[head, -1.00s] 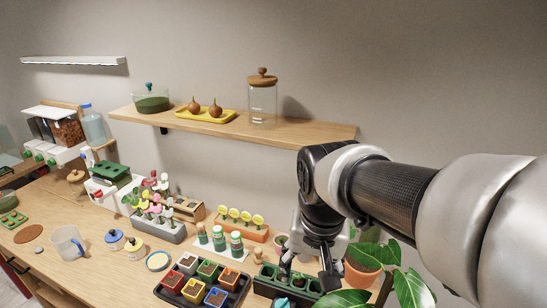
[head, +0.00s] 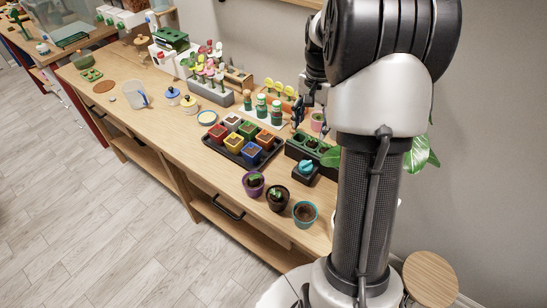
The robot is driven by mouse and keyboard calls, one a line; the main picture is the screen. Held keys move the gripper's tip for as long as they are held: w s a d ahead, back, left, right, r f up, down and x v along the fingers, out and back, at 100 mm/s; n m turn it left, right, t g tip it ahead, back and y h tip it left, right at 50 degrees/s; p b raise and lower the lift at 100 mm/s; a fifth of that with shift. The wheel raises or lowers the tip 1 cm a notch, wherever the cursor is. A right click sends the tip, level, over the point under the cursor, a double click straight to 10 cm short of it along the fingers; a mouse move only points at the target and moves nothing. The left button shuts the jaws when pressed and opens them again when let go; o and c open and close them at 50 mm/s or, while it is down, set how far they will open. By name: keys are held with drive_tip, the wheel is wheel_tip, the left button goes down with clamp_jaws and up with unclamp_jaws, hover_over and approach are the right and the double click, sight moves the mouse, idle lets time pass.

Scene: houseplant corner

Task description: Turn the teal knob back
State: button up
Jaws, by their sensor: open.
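The teal knob (head: 306,167) sits on top of a small dark block (head: 301,178) at the front right of the wooden counter, in front of a dark planter. My gripper (head: 297,116) is behind and above it, near the green-and-white bottles, partly hidden by my own arm. It is open with nothing seen between its fingers, and it is apart from the knob.
A black tray (head: 221,154) of coloured pots lies left of the knob. A dark planter (head: 299,147) stands right behind it. Purple (head: 253,184), black (head: 277,197) and teal-rimmed (head: 305,213) pots stand along the front edge. The counter's left part has free room.

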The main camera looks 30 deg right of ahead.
sight(306, 163)
wheel_tip(306, 163, down, 18)
drive_tip(key=b, duration=0.5)
drive_tip(key=shift+r, duration=0.2)
